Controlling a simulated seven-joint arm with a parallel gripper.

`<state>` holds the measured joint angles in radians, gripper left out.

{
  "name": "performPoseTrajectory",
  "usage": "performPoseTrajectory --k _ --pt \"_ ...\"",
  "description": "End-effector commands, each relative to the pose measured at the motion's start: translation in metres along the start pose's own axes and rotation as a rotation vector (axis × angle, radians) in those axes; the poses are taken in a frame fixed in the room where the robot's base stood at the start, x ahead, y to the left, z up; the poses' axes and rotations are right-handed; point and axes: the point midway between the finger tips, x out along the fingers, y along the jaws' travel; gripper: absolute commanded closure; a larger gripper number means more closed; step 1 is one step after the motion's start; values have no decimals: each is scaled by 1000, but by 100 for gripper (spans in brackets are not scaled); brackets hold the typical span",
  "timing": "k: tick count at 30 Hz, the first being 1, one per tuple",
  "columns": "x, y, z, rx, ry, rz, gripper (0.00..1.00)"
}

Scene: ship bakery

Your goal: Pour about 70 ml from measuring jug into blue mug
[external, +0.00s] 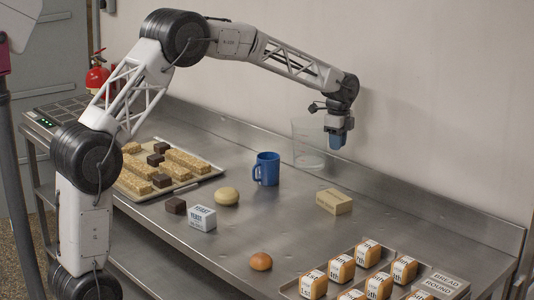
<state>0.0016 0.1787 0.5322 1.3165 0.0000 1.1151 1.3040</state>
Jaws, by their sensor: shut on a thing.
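The blue mug (267,169) stands upright on the steel bench, its handle toward the left. The clear measuring jug (306,143) is to the right of the mug, near the back wall, and looks upright. A paler band shows near its bottom; I cannot tell the liquid level. My gripper (337,138), with blue fingers, points down at the jug's right side and is shut on the jug. The exact contact is hard to see. I cannot tell whether the jug's base touches the bench.
A tan box (334,201) lies in front of the jug. A pale round bun (226,196), a yeast box (202,218) and a dark block (175,206) lie left of centre. A brown bun (261,261) is in front. Trays of baked bars (205,176) and wrapped loaves (290,287) flank them.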

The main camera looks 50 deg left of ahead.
Motion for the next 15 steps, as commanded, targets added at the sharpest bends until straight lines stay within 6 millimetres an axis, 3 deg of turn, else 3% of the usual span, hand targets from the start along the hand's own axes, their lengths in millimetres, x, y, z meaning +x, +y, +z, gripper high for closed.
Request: performPoseTrajectory --k 8,15 --pt "7 -30 2 -19 0 -1 100" --pt "43 -30 2 -19 0 0 100"
